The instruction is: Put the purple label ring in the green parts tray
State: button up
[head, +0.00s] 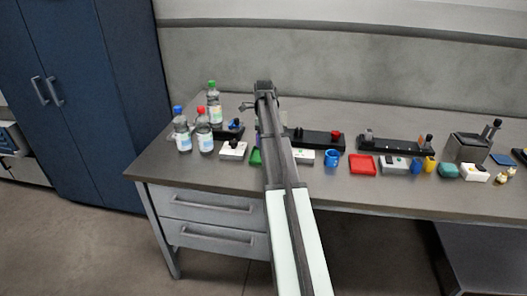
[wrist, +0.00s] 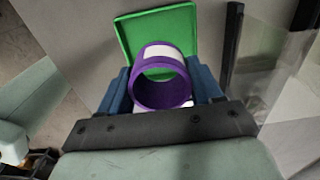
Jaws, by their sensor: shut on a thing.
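The purple label ring (wrist: 147,91) with a white label patch is between the two blue fingers of my gripper (wrist: 160,88) in the wrist view. The gripper is shut on it. The green parts tray (wrist: 127,38) shows just beyond the ring in the wrist view, and the ring covers part of it. Whether the ring touches the tray I cannot tell. In the head view only a small strip of the green tray (head: 255,157) shows beside my arm, which hides the rest.
Bottles with blue, red and green caps (head: 203,130) stand left of my arm on the bench. A white box (head: 233,151) sits beside the green tray. To the right are a blue mug (head: 332,158), a red tray (head: 362,165) and several small items. The bench's front strip is mostly clear.

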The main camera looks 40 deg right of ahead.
jog(key=shift+f, duration=2.9)
jog(key=shift+f, duration=0.1)
jog(key=o, duration=0.7)
notch_tip(320, 180, up, 12)
jog(key=shift+r, duration=0.15)
